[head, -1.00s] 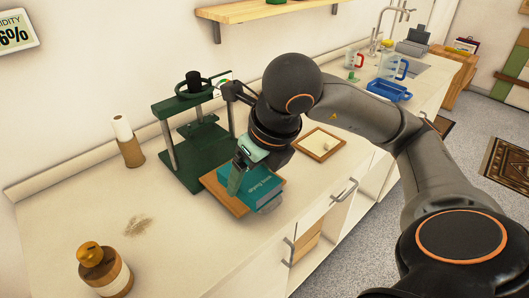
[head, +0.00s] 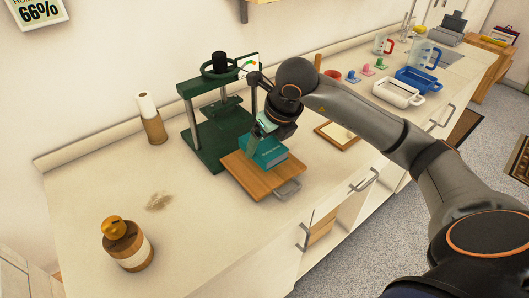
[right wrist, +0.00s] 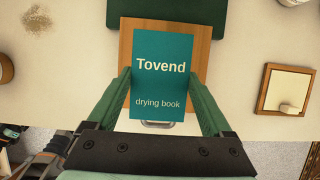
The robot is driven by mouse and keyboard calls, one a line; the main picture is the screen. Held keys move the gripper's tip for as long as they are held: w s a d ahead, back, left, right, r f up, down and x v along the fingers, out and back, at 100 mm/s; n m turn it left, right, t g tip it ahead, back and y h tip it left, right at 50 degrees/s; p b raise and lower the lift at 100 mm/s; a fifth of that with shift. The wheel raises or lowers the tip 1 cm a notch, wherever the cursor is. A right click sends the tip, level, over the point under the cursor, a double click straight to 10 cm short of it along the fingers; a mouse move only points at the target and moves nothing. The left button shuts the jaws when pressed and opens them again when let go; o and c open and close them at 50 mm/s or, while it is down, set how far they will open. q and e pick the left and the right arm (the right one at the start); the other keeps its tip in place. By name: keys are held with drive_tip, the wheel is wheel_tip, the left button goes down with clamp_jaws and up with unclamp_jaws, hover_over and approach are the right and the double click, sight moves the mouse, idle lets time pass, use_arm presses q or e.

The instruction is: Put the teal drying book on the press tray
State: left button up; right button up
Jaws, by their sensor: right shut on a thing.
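The teal drying book (head: 268,152) is over the wooden press tray (head: 250,181), its cover facing up. My right gripper (head: 265,130) is above the book. In the right wrist view its two green fingers (right wrist: 160,75) are shut on the book's two long sides. I cannot tell whether the book touches the tray or is held just above it. The tray's metal handle (head: 288,188) points toward the counter's front edge.
The dark green press (head: 212,135) stands directly behind the tray. A wood-framed sheet (head: 338,136) lies to the right. A paper roll (head: 151,120) and a brown jar (head: 127,244) stand left. Blue and white trays are farther right.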

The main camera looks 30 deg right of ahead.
sight(264, 152)
drive_tip(key=shift+w+d+f, duration=0.2)
drive_tip(key=shift+w+f, duration=0.2)
drive_tip(key=shift+f, duration=0.1)
drive_tip(key=shift+w+d+f, duration=0.1)
drive_tip(key=shift+w+f, duration=0.05)
drive_tip(key=shift+f, duration=0.75)
drive_tip(key=shift+w+d+f, duration=0.1)
drive_tip(key=shift+f, duration=0.8)
drive_tip(key=shift+f, duration=0.25)
drive_tip(key=o, duration=1.5)
drive_tip(key=shift+c, duration=0.2)
drive_tip(key=shift+r, duration=0.15)
drive_tip(key=shift+r+p, duration=0.2)
drive_tip(key=shift+p, duration=0.1)
drive_tip(key=v, duration=1.1)
drive_tip(key=shift+s+r, duration=0.2)
drive_tip(key=shift+r, duration=0.15)
